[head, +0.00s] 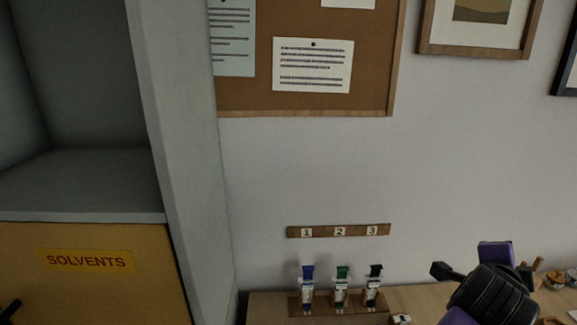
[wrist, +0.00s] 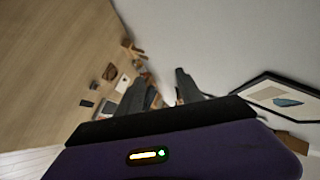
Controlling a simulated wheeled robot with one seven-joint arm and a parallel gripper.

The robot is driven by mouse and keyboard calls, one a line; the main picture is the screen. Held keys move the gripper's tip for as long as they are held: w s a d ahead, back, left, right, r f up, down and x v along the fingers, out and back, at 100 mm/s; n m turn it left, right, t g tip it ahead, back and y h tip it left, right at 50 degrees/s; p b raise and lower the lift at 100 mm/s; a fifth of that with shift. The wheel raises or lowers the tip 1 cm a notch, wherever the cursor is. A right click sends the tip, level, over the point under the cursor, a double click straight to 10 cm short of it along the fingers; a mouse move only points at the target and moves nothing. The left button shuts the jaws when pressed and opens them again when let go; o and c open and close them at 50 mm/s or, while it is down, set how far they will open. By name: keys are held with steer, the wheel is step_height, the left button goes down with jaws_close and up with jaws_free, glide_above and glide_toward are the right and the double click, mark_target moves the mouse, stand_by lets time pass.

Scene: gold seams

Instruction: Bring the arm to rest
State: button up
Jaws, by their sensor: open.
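My arm (head: 490,290), black and purple, shows at the lower right of the head view, in front of the bench and wall. In the wrist view my gripper (wrist: 160,88) has its two dark fingers apart, with nothing seen between them. Small objects on the bench show beyond and to the left of the fingers. I cannot clearly make out the fingertips in the head view.
The wooden bench (head: 413,296) holds a rack with blue (head: 308,285), green (head: 341,285) and black-topped (head: 374,285) items below a numbered strip (head: 339,230). A yellow solvents cabinet (head: 90,290) stands left. The wrist view shows a framed picture (wrist: 275,98) at right.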

step_height(320, 180, up, 14)
steer(key=n+t+h, duration=0.4)
steer(key=n+t, duration=0.2)
steer(key=n, duration=0.1)
steer(key=s+a+n+t+y, duration=0.4)
steer(key=a+n+t+y, duration=0.5)
steer(key=n, duration=0.4)
steer(key=s+a+f+n+g+y, duration=0.2)
steer(key=s+a+f+n+y, duration=0.6)
steer(key=s+a+f, duration=0.4)
steer(key=s+f+m+g+h, duration=0.1)
steer(key=s+f+m+g, duration=0.1)
steer(key=s+f, duration=0.5)
steer(key=s+a+f+m+g+h, duration=0.1)
steer(key=s+f+m+g, duration=0.2)
steer(key=s, duration=1.2)
step_height(320, 180, down, 6)
steer(key=shift+r+g+h, duration=0.2)
steer(key=shift+g+h, duration=0.1)
steer(key=shift+g, duration=0.7)
